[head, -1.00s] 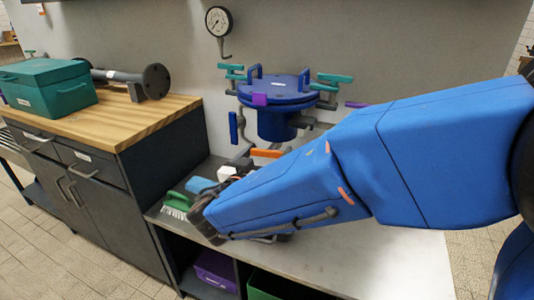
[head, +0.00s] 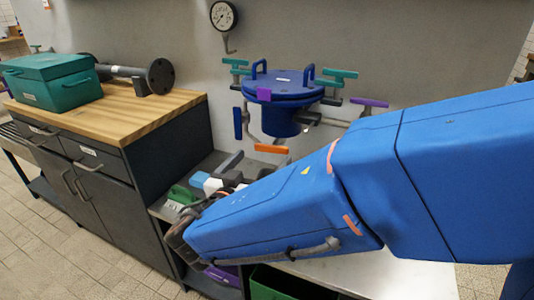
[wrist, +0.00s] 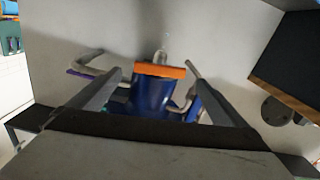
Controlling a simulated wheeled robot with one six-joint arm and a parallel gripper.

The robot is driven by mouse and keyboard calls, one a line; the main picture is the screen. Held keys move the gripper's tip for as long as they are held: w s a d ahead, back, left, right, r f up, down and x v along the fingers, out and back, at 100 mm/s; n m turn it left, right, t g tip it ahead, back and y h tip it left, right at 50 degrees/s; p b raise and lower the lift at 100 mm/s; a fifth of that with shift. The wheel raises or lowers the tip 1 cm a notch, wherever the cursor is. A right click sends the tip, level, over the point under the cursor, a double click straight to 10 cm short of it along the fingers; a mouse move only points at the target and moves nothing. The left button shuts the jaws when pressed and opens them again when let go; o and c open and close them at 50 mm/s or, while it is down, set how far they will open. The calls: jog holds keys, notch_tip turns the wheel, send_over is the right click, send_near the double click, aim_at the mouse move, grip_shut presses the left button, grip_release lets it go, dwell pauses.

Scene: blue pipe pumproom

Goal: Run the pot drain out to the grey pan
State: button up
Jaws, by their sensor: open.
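The blue pot (head: 282,92) with a bolted lid is mounted against the wall above the bench in the head view. An orange handle (head: 271,149) sits low in front of it on a grey pipe. In the wrist view my gripper (wrist: 158,76) is open, with its two fingers spread left and right. The orange handle (wrist: 160,71) lies between the fingertips in that picture, and the blue pot (wrist: 150,97) shows behind it. Whether the fingers touch the handle I cannot tell. My forearm hides much of the bench. I cannot make out a grey pan.
Teal handles (head: 338,73), a purple handle (head: 369,102) and a blue handle (head: 238,123) surround the pot. A gauge (head: 223,16) hangs on the wall. A teal box (head: 52,82) stands on the wooden counter (head: 120,118) at left. A green brush (head: 180,195) lies on the bench.

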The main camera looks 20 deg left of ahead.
jog(key=s, duration=1)
jog(key=shift+s+a, duration=0.2)
jog(key=shift+a, duration=0.2)
send_near(270, 150)
jog(key=w, duration=0.8)
jog(key=shift+d, duration=0.3)
jog(key=shift+c, duration=0.6)
jog(key=c, duration=0.9)
